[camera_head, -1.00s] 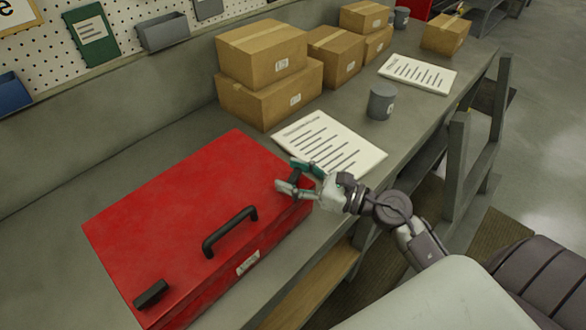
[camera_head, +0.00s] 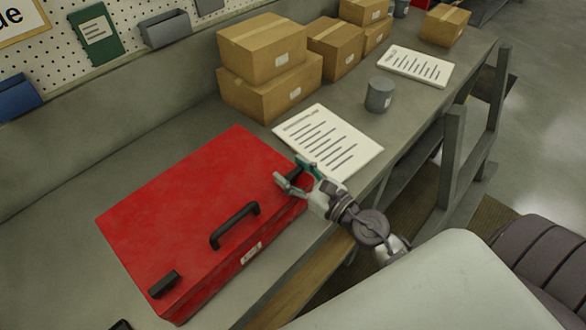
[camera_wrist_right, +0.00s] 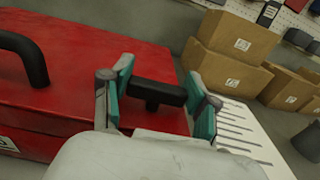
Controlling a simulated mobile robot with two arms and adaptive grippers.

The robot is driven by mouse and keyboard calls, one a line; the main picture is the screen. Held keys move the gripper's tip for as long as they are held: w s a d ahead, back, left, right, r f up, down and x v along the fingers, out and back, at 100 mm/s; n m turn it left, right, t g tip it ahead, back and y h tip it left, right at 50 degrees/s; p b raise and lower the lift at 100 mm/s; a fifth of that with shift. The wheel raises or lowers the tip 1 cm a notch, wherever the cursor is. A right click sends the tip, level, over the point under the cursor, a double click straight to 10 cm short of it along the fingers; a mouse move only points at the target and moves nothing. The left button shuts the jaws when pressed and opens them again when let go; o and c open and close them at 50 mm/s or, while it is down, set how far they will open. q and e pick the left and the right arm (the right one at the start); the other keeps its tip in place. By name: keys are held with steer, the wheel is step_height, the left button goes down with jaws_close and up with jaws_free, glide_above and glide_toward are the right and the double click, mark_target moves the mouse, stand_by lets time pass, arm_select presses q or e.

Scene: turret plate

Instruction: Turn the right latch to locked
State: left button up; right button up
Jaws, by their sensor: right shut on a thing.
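A red toolbox (camera_head: 190,200) lies on the workbench with its lid down and a black handle (camera_head: 234,224) at the front. The black left latch (camera_head: 163,284) sits near its front left corner. The black right latch (camera_head: 295,173) is at the right end of the lid, partly hidden by my right gripper (camera_head: 292,176). In the right wrist view, the right latch (camera_wrist_right: 157,92) lies crosswise between the teal pads of my right gripper (camera_wrist_right: 160,105), which is shut on it.
A printed sheet (camera_head: 328,142) lies beside the toolbox on the right. Cardboard boxes (camera_head: 270,92) stand behind, and a grey mug (camera_head: 379,95) stands further right. The workbench (camera_head: 110,165) is bare left of the toolbox. A small dark object (camera_head: 121,325) shows at the bottom edge.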

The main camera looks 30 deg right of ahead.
steer(key=o, duration=1.2)
steer(key=shift+c, duration=0.2)
steer(key=shift+s+d, duration=0.1)
steer(key=shift+s, duration=0.15)
steer(key=v, duration=1.1)
steer(key=shift+s, duration=0.2)
steer(key=shift+d+r, duration=0.1)
steer(key=shift+r, duration=0.05)
